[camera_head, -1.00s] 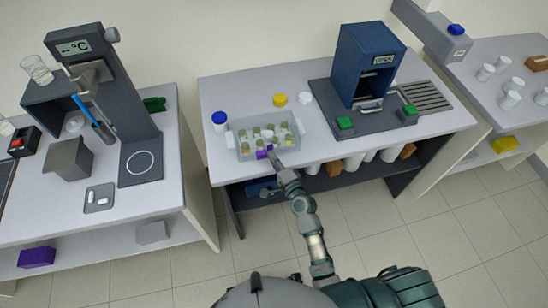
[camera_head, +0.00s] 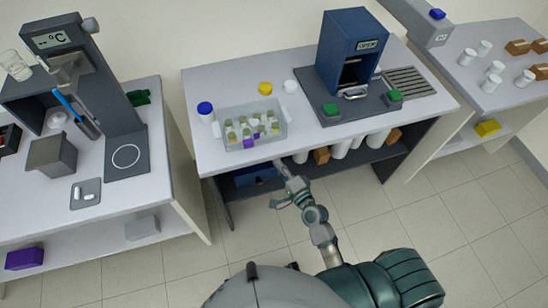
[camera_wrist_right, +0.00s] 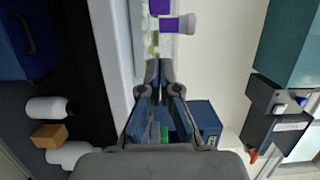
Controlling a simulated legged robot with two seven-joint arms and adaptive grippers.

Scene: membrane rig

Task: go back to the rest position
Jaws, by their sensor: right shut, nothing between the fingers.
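My right gripper (camera_head: 280,166) is at the front edge of the middle bench, apart from the clear tray (camera_head: 284,118) behind it. The right wrist view shows its fingers (camera_wrist_right: 160,68) shut, with nothing between them. My left gripper is in neither view.
A blue machine (camera_head: 345,50) stands on the middle bench (camera_head: 340,142). A blue-capped bottle (camera_head: 205,111) and a yellow cap (camera_head: 265,88) are near the tray. The lower shelf has a blue bin (camera_head: 252,178) and several white containers. Floor (camera_head: 390,220) in front is clear.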

